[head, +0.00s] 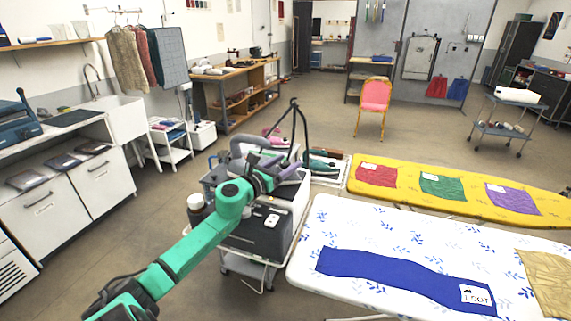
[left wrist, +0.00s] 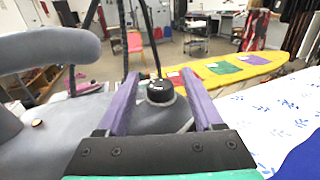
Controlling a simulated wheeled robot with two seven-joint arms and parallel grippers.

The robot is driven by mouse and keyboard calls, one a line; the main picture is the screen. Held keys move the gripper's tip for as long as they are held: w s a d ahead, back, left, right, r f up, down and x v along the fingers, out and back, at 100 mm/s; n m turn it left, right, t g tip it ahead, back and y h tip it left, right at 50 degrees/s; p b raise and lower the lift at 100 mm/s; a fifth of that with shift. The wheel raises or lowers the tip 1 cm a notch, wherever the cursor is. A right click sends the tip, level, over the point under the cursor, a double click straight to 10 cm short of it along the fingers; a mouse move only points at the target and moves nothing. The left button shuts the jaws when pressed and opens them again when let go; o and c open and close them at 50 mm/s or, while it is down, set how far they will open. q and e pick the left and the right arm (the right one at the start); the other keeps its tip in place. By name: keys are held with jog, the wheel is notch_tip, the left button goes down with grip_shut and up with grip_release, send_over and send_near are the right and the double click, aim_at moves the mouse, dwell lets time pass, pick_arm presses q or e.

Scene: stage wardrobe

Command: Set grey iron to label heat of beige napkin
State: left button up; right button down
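The grey iron (head: 250,143) stands on the cart, partly hidden by my left arm; its thick grey handle (left wrist: 45,47) fills the left of the left wrist view. A black dial (left wrist: 160,92) sits on its grey body. My left gripper (left wrist: 163,98) is open, its purple fingers on either side of the dial with visible gaps; in the head view it is over the iron (head: 280,180). A beige-gold napkin (head: 546,282) lies at the right end of the white ironing board; I see no readable label on it. My right gripper is not in view.
A blue cloth (head: 390,278) with a white label (head: 477,295) lies on the white board (head: 330,225). The yellow board (head: 405,187) behind holds red, green and purple cloths.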

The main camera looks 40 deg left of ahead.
pick_arm(q)
jog(key=shift+s, duration=0.1)
jog(key=shift+s+f, duration=0.15)
jog(key=shift+s, duration=0.45)
jog(key=s+b, duration=0.2)
jog(key=s, duration=1)
jog(key=shift+s, duration=0.3)
jog(key=shift+s+r, duration=0.2)
jog(key=shift+s, duration=0.2)
jog(key=shift+w, duration=0.1)
